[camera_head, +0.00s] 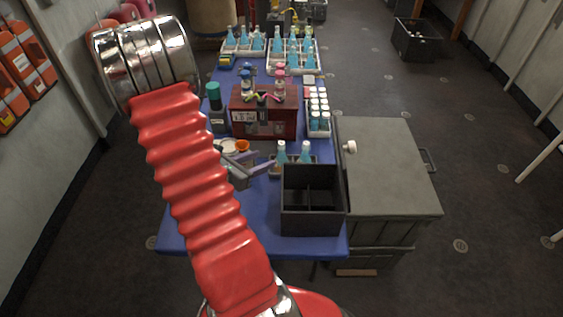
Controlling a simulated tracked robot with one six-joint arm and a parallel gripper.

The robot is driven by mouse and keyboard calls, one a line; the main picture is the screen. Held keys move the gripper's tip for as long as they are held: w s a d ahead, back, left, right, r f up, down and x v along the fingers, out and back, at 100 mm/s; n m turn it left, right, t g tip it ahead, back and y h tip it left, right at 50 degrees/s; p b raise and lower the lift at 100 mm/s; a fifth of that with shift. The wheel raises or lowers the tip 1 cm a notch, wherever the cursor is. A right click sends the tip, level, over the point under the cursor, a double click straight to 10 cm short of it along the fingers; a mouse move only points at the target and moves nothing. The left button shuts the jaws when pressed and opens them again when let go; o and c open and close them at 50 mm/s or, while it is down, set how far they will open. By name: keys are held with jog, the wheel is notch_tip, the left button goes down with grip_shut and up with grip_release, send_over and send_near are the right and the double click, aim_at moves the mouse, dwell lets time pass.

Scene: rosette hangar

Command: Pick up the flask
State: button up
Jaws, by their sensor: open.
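Two flasks with blue liquid and pale necks, a left one (281,153) and a right one (305,153), stand upright behind the black divided box. More blue flasks (277,45) stand in white trays at the far end of the table. Which flask is meant is not clear. My gripper (265,160) is open, just left of the left near flask, with its fingers pointing right toward it. No flask is visibly between the fingers. The bases of the near flasks are partly hidden by the black box.
The black divided box (311,213) stands at the front right of the blue table (190,230). A dark red box (264,128) and a vial rack (318,127) stand behind the near flasks. A grey cabinet (385,160) adjoins the right side. An orange cup (242,146) is close behind my gripper.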

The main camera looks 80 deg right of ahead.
aim_at(281, 152)
jog(key=shift+x, duration=3.05)
jog(key=shift+x, duration=2.6)
jog(key=shift+w+f, duration=0.1)
grip_shut()
